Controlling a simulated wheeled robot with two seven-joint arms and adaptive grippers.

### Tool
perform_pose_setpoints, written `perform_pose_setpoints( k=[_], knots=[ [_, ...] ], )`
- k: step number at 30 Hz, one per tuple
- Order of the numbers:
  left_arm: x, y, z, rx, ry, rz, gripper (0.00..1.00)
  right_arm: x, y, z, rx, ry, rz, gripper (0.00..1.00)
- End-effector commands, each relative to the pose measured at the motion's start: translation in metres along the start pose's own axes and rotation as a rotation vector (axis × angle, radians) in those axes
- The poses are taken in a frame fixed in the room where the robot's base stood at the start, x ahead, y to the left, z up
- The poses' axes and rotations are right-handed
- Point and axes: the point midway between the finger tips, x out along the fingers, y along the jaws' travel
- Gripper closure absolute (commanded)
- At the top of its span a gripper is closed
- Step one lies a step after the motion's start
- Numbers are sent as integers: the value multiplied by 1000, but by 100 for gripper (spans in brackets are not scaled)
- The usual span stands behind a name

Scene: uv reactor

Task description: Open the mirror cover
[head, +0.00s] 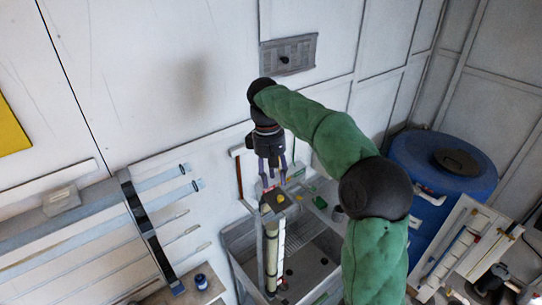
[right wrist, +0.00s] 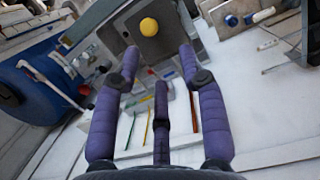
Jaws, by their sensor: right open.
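A yellow knob (head: 281,197) sits on a small dark grey plate at the top of an upright pale column (head: 272,250). The plate looks like the mirror cover and lies flat, closed as far as I can tell. My right gripper (head: 272,181) hangs just above it, fingers pointing down, open and empty. In the right wrist view, the knob (right wrist: 149,27) lies beyond the spread purple fingertips (right wrist: 159,52), slightly left of their middle and apart from them. The plate (right wrist: 172,43) shows around the knob. My left gripper is in neither view.
The column stands in a grey basin (head: 238,262) against the white wall. A blue barrel (head: 415,155) stands right of it. Tubes (head: 160,180) run along a rack at left. A wooden frame (head: 465,240) is at right.

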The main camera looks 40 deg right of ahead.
Motion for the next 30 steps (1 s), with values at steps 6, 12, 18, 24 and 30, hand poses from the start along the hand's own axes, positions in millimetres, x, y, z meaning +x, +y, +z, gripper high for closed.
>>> perform_pose_setpoints(
  k=[6, 12, 18, 24, 30],
  knots=[
    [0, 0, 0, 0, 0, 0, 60, -46, 0, -2, -1, 3, 1, 58],
    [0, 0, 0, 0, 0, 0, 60, -74, 0, -2, -1, 1, 1, 58],
    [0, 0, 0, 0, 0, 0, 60, -87, 0, -1, -1, -2, 0, 58],
    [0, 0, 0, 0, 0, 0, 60, -89, 0, 0, -1, -1, 0, 58],
    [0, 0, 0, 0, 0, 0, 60, -89, 0, 0, -1, -1, 0, 58]
  ],
)
